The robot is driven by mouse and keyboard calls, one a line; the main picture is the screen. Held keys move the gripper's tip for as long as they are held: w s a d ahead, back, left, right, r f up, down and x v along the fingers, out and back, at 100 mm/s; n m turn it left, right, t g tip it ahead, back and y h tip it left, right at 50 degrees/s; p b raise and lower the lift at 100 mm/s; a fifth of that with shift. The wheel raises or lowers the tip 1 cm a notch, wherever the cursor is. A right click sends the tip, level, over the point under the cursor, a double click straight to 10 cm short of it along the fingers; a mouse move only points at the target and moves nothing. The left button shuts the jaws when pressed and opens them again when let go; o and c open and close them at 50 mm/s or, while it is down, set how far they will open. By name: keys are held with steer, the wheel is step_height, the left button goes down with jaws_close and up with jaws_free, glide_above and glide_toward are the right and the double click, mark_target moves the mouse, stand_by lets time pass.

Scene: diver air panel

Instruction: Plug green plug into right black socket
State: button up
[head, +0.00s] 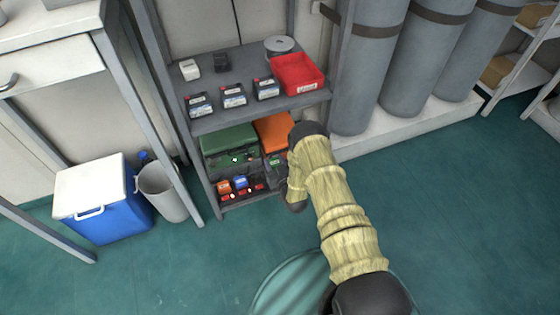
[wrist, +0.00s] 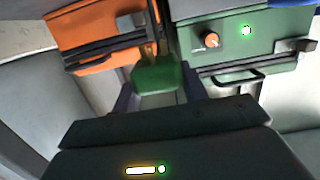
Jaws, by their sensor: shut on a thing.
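My gripper (wrist: 158,92) is shut on the green plug (wrist: 158,75) in the wrist view. In the head view the green plug (head: 276,160) shows partly beside my gripper (head: 274,170), in front of the shelf unit. The right black socket cannot be told apart there; my gripper and arm cover part of that area. No socket shows clearly in the wrist view.
A green case (head: 228,140) and an orange case (head: 274,130) sit under the upper shelf (head: 240,117), close to my gripper. Above are a red tray (head: 297,72) and several small boxes. Grey cylinders (head: 368,65) stand right. A blue cooler (head: 108,205) and bin (head: 160,190) stand left.

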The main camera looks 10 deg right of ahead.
glide_above(257, 179)
steer(key=shift+b, duration=0.35)
steer(key=f+b, duration=0.2)
steer(key=shift+d+f, duration=0.2)
steer(key=shift+f, duration=0.3)
steer(key=shift+a, duration=0.1)
stand_by(0.8)
stand_by(0.9)
steer(key=shift+f, duration=1.05)
stand_by(2.2)
steer(key=o, duration=1.3)
steer(key=shift+c, duration=0.2)
steer(key=shift+a, duration=0.1)
